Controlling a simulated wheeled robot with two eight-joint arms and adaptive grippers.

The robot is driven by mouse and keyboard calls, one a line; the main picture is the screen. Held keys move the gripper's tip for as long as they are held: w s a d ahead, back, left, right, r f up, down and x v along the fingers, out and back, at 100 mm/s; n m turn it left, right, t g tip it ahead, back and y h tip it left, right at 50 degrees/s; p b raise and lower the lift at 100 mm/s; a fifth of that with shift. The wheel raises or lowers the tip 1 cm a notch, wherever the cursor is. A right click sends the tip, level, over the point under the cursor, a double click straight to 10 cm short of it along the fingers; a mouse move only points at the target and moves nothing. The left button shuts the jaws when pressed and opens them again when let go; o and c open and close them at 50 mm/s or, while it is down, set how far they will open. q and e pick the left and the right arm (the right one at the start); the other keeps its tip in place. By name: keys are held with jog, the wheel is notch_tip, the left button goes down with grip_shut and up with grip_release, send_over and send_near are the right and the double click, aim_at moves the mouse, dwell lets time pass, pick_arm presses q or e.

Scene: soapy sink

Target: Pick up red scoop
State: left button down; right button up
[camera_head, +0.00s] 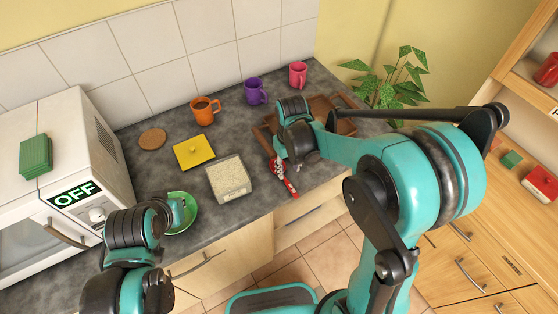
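The red scoop (290,186) lies at the front edge of the grey counter, with whitish patches along it. Its upper end is close to my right gripper (283,160), which points down over it. The wrist hides the fingertips, so I cannot tell whether they touch the scoop or are open or shut. My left gripper (178,212) hangs over a green dish (187,224) at the counter's front left. Its fingers are not clear.
A tray of pale grains (229,180), a yellow lidded square (193,151), a round coaster (152,138) and orange (205,112), purple (255,91) and pink (298,75) mugs stand on the counter. A brown wooden rack (322,106) is behind my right wrist. A microwave (65,160) stands left.

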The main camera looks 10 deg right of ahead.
aim_at(288, 183)
notch_tip(288, 183, down, 8)
jog(key=shift+s+d+r+b, duration=0.1)
jog(key=shift+r+b, duration=0.05)
jog(key=shift+b, duration=0.95)
jog(key=shift+r, duration=0.1)
grip_shut()
